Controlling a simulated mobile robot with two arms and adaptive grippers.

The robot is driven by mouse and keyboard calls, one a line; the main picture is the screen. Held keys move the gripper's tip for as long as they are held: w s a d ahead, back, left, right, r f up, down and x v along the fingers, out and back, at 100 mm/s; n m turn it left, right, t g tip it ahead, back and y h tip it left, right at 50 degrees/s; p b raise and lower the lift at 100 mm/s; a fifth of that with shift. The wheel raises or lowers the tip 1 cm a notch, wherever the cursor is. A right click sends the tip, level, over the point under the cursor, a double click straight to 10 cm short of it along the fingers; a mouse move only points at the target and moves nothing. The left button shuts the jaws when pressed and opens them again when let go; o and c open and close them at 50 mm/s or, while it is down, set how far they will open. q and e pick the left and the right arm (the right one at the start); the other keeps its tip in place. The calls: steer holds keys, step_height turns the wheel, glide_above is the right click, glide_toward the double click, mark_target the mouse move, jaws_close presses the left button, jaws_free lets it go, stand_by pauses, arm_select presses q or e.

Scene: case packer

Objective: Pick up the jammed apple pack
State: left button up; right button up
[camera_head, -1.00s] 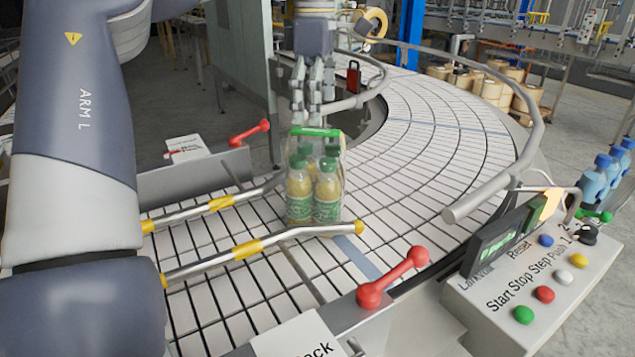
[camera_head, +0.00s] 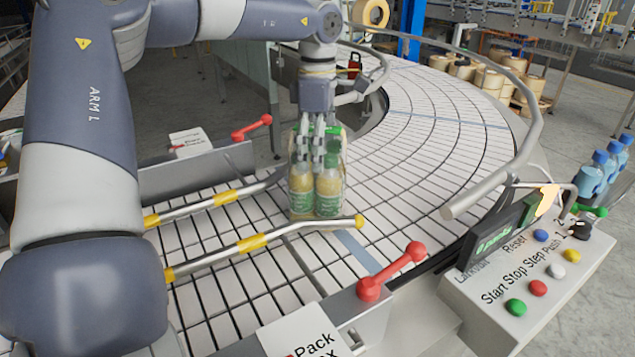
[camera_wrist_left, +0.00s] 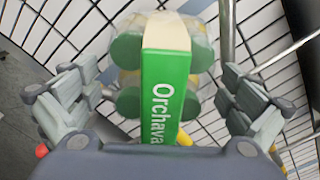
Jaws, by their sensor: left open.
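The apple pack (camera_head: 316,190) is a clear-wrapped pack of bottles with yellow contents, green labels and green caps. It stands upright on the white conveyor, at the ends of two guide rails. My left gripper (camera_head: 318,160) points straight down over its top, with its fingers in front of the caps. In the left wrist view my left gripper (camera_wrist_left: 165,105) is open, one finger on each side of the pack's green "Orchava" top strip (camera_wrist_left: 165,95). The caps show beside the strip. The fingers look apart from the strip. My right gripper is not in view.
Two metal guide rails with yellow bands (camera_head: 262,241) flank the lane. Red-knobbed handles (camera_head: 392,272) stand on the side walls. A control box (camera_head: 525,275) with coloured buttons is at the right. The curved conveyor (camera_head: 440,130) beyond the pack is clear.

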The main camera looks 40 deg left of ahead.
arm_select(q)
steer(key=c, duration=1.2)
steer(key=shift+r, duration=0.15)
steer(key=c, duration=0.8)
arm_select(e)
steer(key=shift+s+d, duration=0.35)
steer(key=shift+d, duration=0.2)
arm_select(q)
steer(key=shift+w+r, duration=0.1)
